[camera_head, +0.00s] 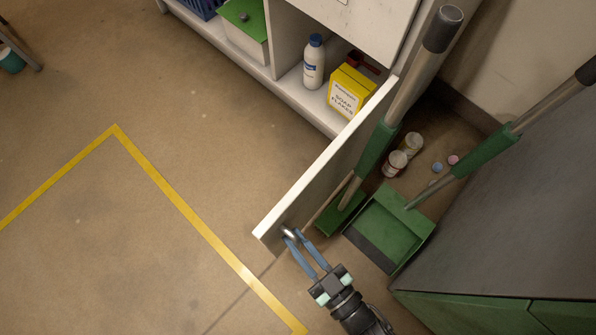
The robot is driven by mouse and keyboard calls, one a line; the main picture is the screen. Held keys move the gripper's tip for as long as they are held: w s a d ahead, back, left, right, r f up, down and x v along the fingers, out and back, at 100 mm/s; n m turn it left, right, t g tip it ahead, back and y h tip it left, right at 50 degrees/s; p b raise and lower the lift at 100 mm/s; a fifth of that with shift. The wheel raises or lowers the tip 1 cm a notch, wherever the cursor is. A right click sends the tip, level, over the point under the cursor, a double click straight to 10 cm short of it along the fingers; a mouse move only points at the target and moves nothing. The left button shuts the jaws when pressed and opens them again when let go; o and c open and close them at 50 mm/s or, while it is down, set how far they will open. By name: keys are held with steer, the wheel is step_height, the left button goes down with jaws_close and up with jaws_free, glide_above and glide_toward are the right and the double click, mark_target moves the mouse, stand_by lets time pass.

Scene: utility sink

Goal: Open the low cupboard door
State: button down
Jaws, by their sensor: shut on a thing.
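The low cupboard door (325,168) is swung wide open and stands out from the cupboard, seen from above along its top edge. A small metal knob (288,231) is near its free end. My gripper (293,238) comes from the lower right, with its two blue fingers shut on the knob. The fingers partly cover the knob. Inside the open cupboard (303,106), a white bottle with a blue cap (314,65) and a yellow soap flakes box (350,90) stand on the bottom shelf.
Right of the door, a green dustpan (392,228) and a green broom (375,150) stand close by. Cans (395,164) lie near the wall. A grey-green cabinet (480,250) borders the right. The floor on the left, with yellow tape (175,195), is clear.

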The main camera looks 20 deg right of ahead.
steer(key=shift+d, duration=0.2)
steer(key=c, duration=0.8)
jaws_free()
steer(key=shift+c, duration=0.2)
steer(key=shift+a, duration=0.1)
steer(key=p+v, duration=0.1)
steer(key=v, duration=1.2)
